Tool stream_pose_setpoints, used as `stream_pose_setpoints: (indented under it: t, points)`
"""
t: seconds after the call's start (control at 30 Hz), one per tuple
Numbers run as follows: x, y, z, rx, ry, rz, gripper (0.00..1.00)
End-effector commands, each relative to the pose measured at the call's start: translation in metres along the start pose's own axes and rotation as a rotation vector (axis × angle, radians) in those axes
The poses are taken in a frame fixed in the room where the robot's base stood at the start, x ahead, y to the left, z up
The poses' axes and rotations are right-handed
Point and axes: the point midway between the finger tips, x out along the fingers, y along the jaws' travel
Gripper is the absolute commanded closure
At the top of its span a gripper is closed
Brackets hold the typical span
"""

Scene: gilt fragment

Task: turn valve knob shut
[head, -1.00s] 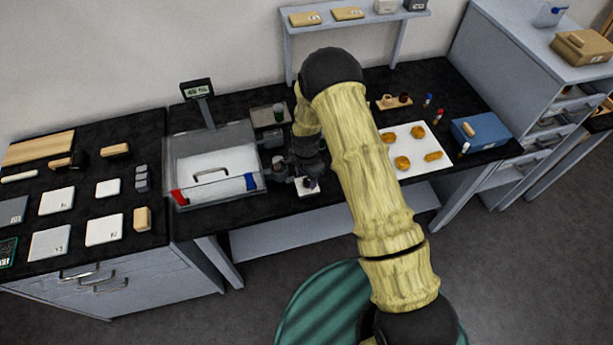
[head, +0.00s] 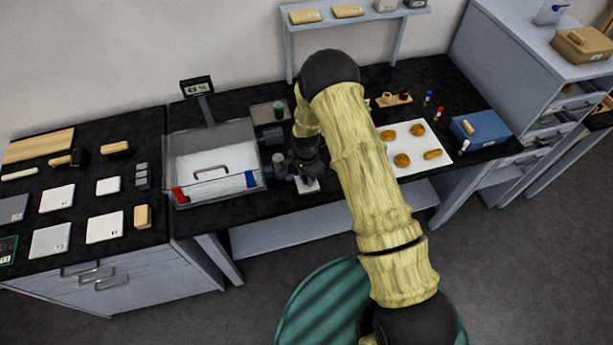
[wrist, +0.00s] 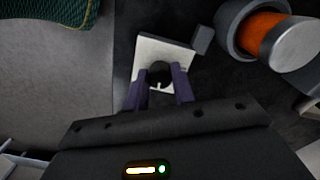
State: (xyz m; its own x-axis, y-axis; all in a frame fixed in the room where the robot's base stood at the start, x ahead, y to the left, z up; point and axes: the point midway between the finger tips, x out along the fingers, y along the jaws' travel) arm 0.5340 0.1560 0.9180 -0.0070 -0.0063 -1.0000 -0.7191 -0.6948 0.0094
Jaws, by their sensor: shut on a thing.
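The valve knob (wrist: 159,71) is a small dark round knob with a short pale mark on its near side, seen in the wrist view. It sits on a white square plate (wrist: 148,50), which also shows in the head view (head: 309,188) at the front edge of the black bench. My gripper (wrist: 161,74) has its two purple-grey fingers on either side of the knob and is shut on it. In the head view my gripper (head: 307,176) hides the knob.
A clear-walled box (head: 212,165) with red and blue corner pieces stands left of the plate. A grey cylinder with an orange band (wrist: 262,38) is close to the right of the plate. A white sheet with brown pieces (head: 416,148) lies further right.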

Motion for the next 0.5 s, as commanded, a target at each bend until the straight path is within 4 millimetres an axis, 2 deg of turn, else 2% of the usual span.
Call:
stream_pose_setpoints:
  t: [0.27, 0.5]
  points:
    - [0.0017, -0.0008, -0.0001, -0.105, 0.001, -0.003, 0.98]
    - [0.0026, -0.0006, -0.0003, -0.284, 0.003, -0.003, 0.98]
